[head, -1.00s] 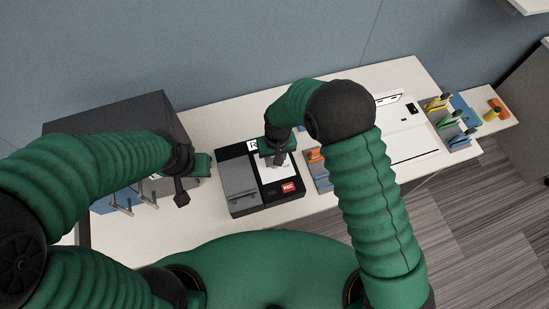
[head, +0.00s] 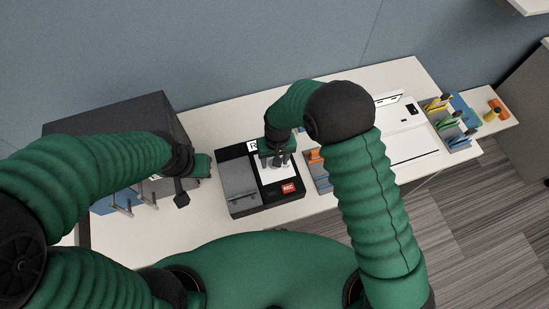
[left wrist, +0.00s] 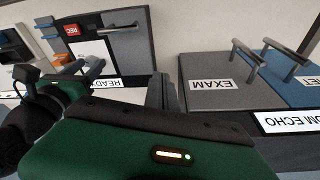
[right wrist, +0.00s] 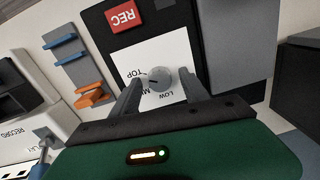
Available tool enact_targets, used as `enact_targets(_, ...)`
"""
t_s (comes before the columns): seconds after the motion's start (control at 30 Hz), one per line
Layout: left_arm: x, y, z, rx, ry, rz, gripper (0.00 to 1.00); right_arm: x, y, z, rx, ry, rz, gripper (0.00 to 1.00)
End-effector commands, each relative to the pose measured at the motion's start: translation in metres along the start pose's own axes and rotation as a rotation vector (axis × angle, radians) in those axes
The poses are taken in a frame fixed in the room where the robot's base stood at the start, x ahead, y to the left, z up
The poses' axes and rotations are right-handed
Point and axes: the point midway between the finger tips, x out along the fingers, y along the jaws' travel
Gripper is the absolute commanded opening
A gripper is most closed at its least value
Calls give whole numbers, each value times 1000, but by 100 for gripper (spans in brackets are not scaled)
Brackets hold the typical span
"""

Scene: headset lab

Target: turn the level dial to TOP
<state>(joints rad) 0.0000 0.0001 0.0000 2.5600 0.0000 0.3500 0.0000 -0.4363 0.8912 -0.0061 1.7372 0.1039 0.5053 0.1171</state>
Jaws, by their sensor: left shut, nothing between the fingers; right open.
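The level dial (right wrist: 160,77) is a round grey knob on a white plate (right wrist: 178,48) lettered TOP, MID and LOW. A small dark mark on the knob appears to face left, toward TOP. My right gripper (right wrist: 162,80) is open, with one finger on each side of the dial; whether either touches it is unclear. In the head view my right gripper (head: 279,160) is over the white plate and hides the dial. My left gripper (head: 181,199) is shut and empty, left of the dark unit; its closed fingers (left wrist: 160,90) show in the left wrist view.
The dark unit (head: 265,204) has a red REC label (head: 289,188) and a grey lid with a handle (left wrist: 122,28). A grey EXAM panel (left wrist: 215,72) with a bar handle is at the left. Blue and orange holders (right wrist: 66,52) stand beside the unit.

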Motion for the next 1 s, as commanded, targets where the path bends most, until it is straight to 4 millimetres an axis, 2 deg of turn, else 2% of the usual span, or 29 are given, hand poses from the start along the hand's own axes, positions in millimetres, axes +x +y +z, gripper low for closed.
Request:
enact_targets(0.17, 3, 0, 1, 0, 0, 0, 0, -16, 0, -1, 0, 4, 0, 53)
enact_targets(0.27, 6, 0, 2, 0, 0, 0, 0, -40, 0, -2, 0, 6, -1, 53)
enact_targets(0.5, 14, 0, 3, 0, 0, 0, 0, -112, -1, -2, 0, 7, -1, 53)
enact_targets(0.7, 17, 0, 4, 0, 0, 0, 0, -154, -1, -3, 0, 2, 0, 53)
enact_targets(0.83, 18, 0, 4, 0, 0, 0, 0, -165, 0, -2, 0, -2, 1, 53)
enact_targets(1.0, 18, 0, 4, 0, 0, 0, 0, -167, 0, -2, 0, -3, 1, 53)
